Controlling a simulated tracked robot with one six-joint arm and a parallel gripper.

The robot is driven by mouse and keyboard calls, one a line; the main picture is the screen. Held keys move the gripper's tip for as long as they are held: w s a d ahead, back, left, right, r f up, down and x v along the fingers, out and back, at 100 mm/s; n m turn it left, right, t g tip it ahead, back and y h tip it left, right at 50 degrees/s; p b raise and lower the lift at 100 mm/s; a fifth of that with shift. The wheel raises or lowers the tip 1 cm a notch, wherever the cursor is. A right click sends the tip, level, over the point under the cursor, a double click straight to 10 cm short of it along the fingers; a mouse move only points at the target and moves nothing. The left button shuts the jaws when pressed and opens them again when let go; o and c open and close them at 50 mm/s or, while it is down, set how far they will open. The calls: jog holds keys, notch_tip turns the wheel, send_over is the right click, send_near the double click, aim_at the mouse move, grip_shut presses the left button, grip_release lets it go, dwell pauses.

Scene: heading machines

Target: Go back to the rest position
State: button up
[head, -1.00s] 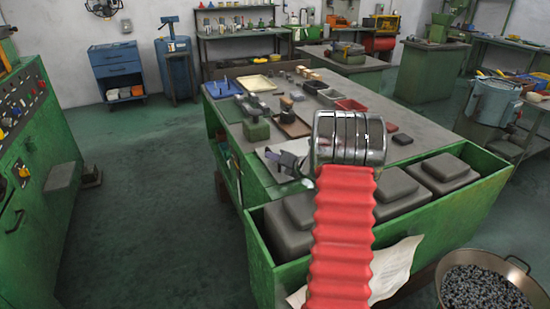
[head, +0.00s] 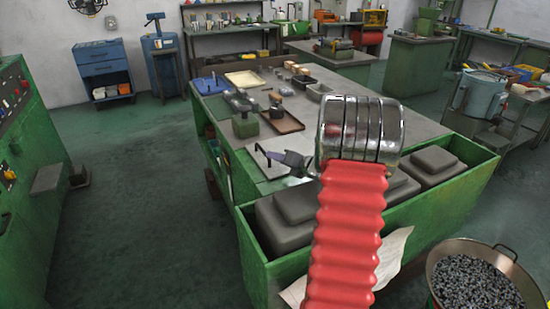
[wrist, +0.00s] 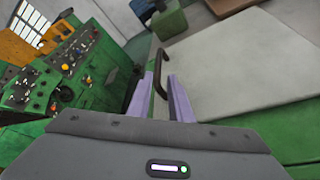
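My gripper (head: 262,158) shows in the head view in front of the left end of the green workbench (head: 350,238), past the tip of my red ribbed arm sleeve and metal cuff. In the wrist view, the two purple fingers of my gripper (wrist: 163,85) stand a little apart. A dark, bent, handle-like piece (wrist: 162,70) shows in the gap between them. I cannot tell whether it touches the fingers or lies behind them.
A green control cabinet (head: 40,180) stands at left, with clear floor (head: 130,190) between it and the bench. Dark grey blocks (head: 285,238) fill the bench's front trough. A pan of dark pellets (head: 475,285) stands at lower right. Trays and small tools lie on the bench.

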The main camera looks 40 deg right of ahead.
dwell(0.4)
jog(key=shift+w+a+r, duration=0.2)
jog(key=shift+w+r, duration=0.1)
jog(key=shift+r, duration=0.25)
jog(key=s+a+r+m+g+h, duration=0.3)
jog(key=a+r+m+h, duration=0.2)
jog(key=a+r+m, duration=0.9)
jog(key=s+a+f+m+g+y, duration=0.2)
jog(key=s+a+m, duration=0.4)
jog(key=s+a, duration=0.6)
jog(key=s+a+f+m+g+y, duration=0.3)
jog(key=s+a+m, duration=0.4)
jog(key=s+a, duration=0.5)
jog(key=a+g, duration=0.1)
jog(key=a, duration=0.3)
jog(key=shift+s+a+y, duration=0.3)
jog(key=shift+s, duration=0.1)
